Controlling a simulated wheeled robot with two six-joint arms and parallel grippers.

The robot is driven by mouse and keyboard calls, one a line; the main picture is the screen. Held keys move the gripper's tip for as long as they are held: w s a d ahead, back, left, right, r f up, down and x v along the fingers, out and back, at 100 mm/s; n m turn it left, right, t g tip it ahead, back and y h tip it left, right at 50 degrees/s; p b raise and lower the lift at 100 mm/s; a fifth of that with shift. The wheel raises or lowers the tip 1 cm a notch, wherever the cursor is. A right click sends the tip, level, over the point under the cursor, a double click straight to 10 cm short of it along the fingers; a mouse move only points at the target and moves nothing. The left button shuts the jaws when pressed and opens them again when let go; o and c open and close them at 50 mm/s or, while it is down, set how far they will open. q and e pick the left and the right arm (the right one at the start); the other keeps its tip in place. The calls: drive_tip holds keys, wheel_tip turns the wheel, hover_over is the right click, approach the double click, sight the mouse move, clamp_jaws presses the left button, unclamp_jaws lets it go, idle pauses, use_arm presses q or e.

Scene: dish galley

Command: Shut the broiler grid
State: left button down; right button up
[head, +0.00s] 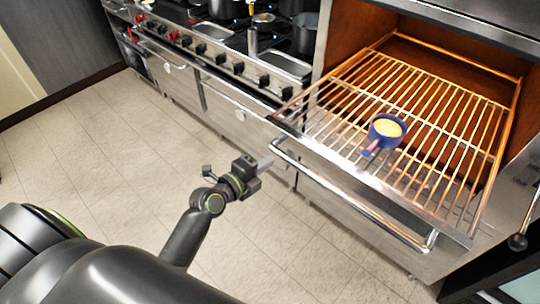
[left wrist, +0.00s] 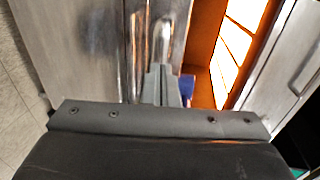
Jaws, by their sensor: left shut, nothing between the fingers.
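The broiler grid (head: 345,95) is a rack of copper-coloured bars, pulled out of the broiler opening at the right of the head view. Its metal front panel (head: 385,185) carries a long bar handle (head: 340,193). A small blue pan (head: 385,131) with yellowish contents sits on the grid. My left gripper (head: 264,164) is shut and empty, just left of the handle's left end; I cannot tell whether it touches. In the left wrist view the shut fingers (left wrist: 160,86) point towards shiny metal. My right gripper is not in view.
A stove (head: 235,55) with red and black knobs and several pots stands left of the broiler. Oven doors with handles line the front below it. The tiled floor (head: 110,150) at left is clear.

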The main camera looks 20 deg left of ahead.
use_arm(q)
drive_tip(key=shift+p+x, duration=0.3)
drive_tip(key=shift+x, duration=0.8)
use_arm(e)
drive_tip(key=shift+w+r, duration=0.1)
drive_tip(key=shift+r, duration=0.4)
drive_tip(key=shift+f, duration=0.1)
